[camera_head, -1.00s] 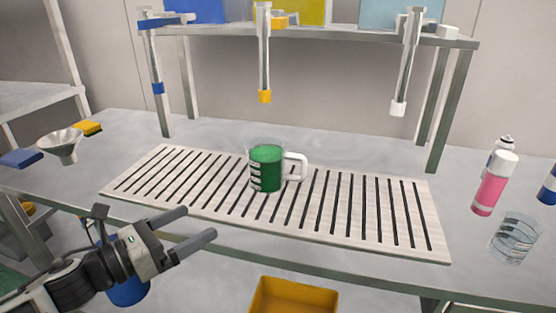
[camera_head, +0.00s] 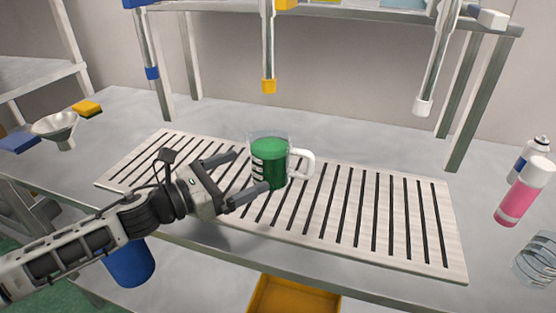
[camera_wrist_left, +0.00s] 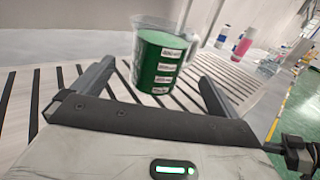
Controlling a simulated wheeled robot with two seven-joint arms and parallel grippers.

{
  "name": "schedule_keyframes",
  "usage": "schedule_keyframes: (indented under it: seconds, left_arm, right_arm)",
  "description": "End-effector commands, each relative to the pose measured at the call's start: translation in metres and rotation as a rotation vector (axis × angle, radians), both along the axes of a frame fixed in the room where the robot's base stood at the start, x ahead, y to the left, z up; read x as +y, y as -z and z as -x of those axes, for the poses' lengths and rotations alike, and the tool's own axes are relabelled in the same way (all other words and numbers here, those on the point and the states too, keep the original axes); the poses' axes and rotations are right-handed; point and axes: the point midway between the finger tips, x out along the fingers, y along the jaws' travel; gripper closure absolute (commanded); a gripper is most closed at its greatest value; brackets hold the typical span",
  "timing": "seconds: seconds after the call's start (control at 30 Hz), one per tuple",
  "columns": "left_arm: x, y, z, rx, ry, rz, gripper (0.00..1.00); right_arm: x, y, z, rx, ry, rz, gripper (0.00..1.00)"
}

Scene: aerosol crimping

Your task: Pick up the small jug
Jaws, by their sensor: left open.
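The small jug (camera_head: 268,165) is clear with green contents, white label marks and a white handle on its right side. It stands upright on the slatted white rack. My left gripper (camera_head: 252,175) is open just left of the jug, its two fingers pointing towards it. In the left wrist view the jug (camera_wrist_left: 158,60) is ahead, beyond and between the open fingers (camera_wrist_left: 152,85), with its handle partly hidden behind it. My right gripper is not in view.
The slatted rack (camera_head: 400,262) lies on the grey bench. A yellow-tipped nozzle (camera_head: 269,86) and a white-tipped nozzle (camera_head: 423,106) hang above. Pink bottle (camera_head: 514,205) and clear beaker (camera_head: 538,258) stand at right. A funnel (camera_head: 57,127) is at left. A yellow bin (camera_head: 293,298) is below.

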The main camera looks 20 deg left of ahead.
Motion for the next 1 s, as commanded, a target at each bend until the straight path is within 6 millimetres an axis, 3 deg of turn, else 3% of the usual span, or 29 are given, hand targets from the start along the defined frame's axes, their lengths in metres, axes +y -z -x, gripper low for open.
schedule_keyframes:
  seconds: [0.7, 1.0]
  left_arm:
    - [-0.047, -0.009, -0.063, 0.000, 0.000, 0.001, 0.01]
    - [-0.050, -0.006, -0.065, 0.001, 0.001, 0.001, 0.04]
  right_arm:
    - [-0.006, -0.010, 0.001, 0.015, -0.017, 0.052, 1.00]
    - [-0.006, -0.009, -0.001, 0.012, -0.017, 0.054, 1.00]
